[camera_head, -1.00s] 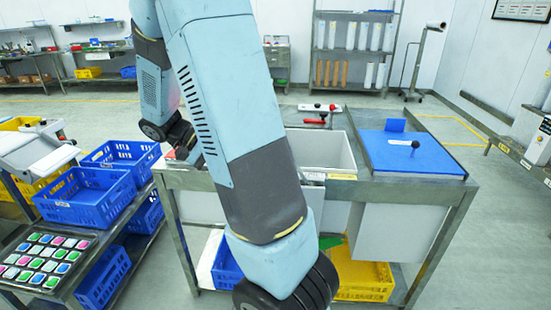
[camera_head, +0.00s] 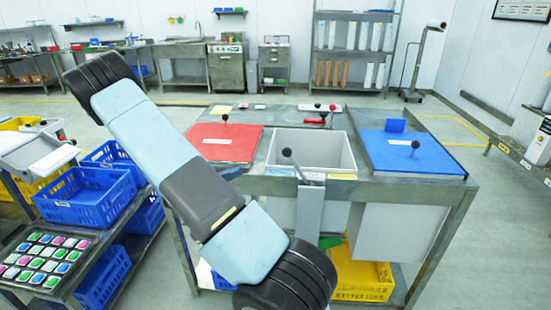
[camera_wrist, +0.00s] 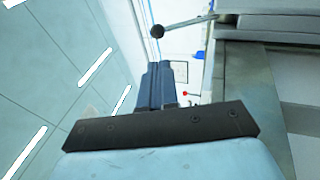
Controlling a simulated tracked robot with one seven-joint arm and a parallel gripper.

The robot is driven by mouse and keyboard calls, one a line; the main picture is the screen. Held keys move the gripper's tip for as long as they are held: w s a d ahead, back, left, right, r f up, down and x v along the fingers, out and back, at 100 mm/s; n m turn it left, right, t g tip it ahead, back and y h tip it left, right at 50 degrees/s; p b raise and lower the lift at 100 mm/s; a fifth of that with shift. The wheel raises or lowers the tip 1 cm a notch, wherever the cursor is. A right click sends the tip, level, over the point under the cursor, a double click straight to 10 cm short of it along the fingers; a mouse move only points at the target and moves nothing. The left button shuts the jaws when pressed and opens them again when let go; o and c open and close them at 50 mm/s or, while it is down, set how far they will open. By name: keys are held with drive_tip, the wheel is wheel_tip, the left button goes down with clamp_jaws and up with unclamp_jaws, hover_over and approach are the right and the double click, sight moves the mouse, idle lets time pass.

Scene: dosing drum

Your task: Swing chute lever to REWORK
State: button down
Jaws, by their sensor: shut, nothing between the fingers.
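The chute lever (camera_head: 287,153) is a grey rod with a black ball knob at the front edge of the white open bin. In the head view its knob leans to the left of its foot. Small labels lie along the edge beside it, too small to read. In the wrist view a rod with a black ball (camera_wrist: 157,31), which appears to be this lever, stands beyond my gripper (camera_wrist: 166,67). My gripper's dark fingers are together with nothing between them and look apart from the knob. My gripper is not visible in the head view.
A red lid (camera_head: 224,144) with a black knob is left of the white bin (camera_head: 345,153). A blue lid (camera_head: 425,153) with a black knob is to its right. A red-handled clamp (camera_head: 320,120) is behind. Blue crates (camera_head: 88,195) stand on the left.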

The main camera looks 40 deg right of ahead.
idle(0.4)
drive_tip(key=x, duration=1.4)
drive_tip(key=shift+w+f, duration=0.1)
